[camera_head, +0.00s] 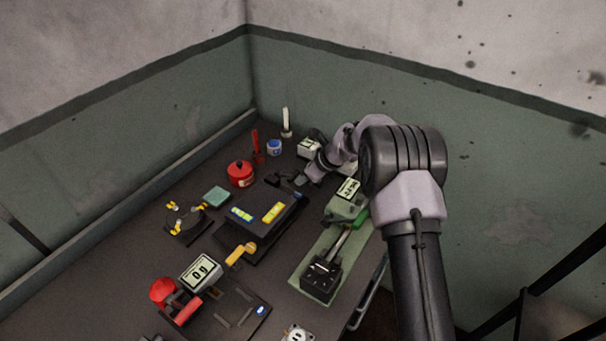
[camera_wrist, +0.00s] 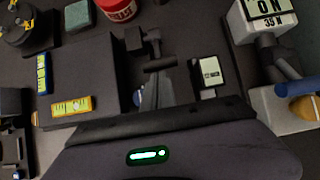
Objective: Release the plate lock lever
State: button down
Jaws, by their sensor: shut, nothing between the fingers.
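A dark square plate (camera_head: 265,212) with two spirit vials, one yellow and one blue-and-yellow, lies mid-bench; it shows at left in the wrist view (camera_wrist: 92,58). A yellow-handled lever (camera_head: 241,253) sits at its near edge in the head view. A dark bracket with a short bar (camera_wrist: 152,48) stands just past the plate's right side in the wrist view. I cannot tell which of these is the lock lever. My gripper (camera_head: 300,180) is shut and empty, pointing down beyond the plate's back corner. Its fingers are hard to separate from the dark bench, so contact is unclear.
A red pot (camera_head: 240,174) and a teal block (camera_head: 216,196) stand left of the plate. A green-based device with a display (camera_head: 347,203) is to its right. A grey display box (camera_head: 201,271) and a black block on a green mat (camera_head: 321,278) are nearer. Walls close the corner behind.

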aim_at(291, 176)
jog(key=shift+w+a+r+g+h+p, duration=0.15)
jog(key=shift+r+g+h+p, duration=0.25)
jog(key=shift+p, duration=0.8)
jog(key=shift+w+a+r+g+h+p, duration=0.15)
jog(key=shift+r+p, duration=0.45)
jog(key=shift+p, duration=0.6)
jog(key=shift+a+r+g+h+p, duration=0.15)
jog(key=shift+r+h+p, duration=0.3)
jog(key=shift+p, duration=0.75)
jog(key=shift+w+a+r, duration=0.45)
jog(key=shift+a+r, duration=0.05)
jog(key=shift+a, duration=0.2)
jog(key=shift+w+a+r, duration=0.45)
jog(key=shift+a+r, duration=0.05)
jog(key=shift+a, duration=0.2)
jog(key=shift+r, duration=0.15)
jog(key=shift+r+p, duration=0.45)
jog(key=shift+p, duration=0.05)
jog(key=shift+r, duration=0.25)
jog(key=shift+d, duration=0.1)
jog(key=p+v, duration=0.2)
jog(key=v, duration=1.5)
jog(key=shift+d, duration=0.25)
